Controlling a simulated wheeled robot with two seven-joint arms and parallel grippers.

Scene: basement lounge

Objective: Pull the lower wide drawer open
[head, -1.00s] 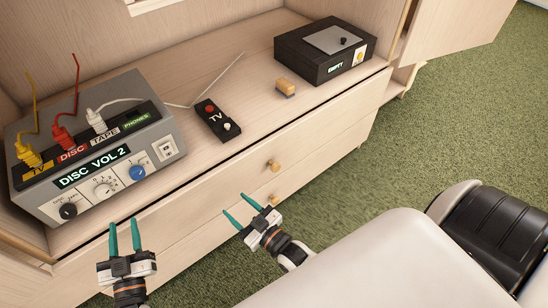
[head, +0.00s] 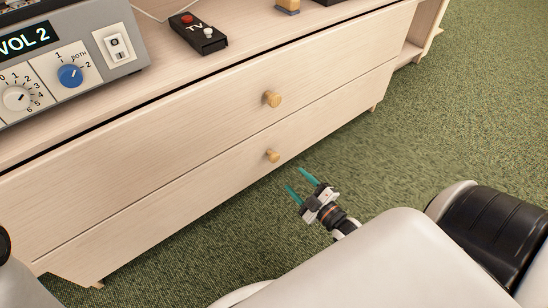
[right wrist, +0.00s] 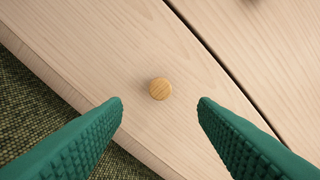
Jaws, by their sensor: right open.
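The lower wide drawer (head: 170,200) is the bottom front of the pale wood cabinet and looks shut, flush with the drawer above. Its round wooden knob (head: 272,156) sticks out near the middle of its front. My right gripper (head: 294,178) is open and empty, a little to the right of and below the knob in the head view. In the right wrist view the knob (right wrist: 159,89) shows between and beyond the two green fingers, with no finger touching it. My left gripper is out of view; only a bit of my left arm shows at the left edge.
The upper drawer (head: 180,118) has its own knob (head: 272,98) and looks shut. Green carpet (head: 440,120) lies open in front and to the right.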

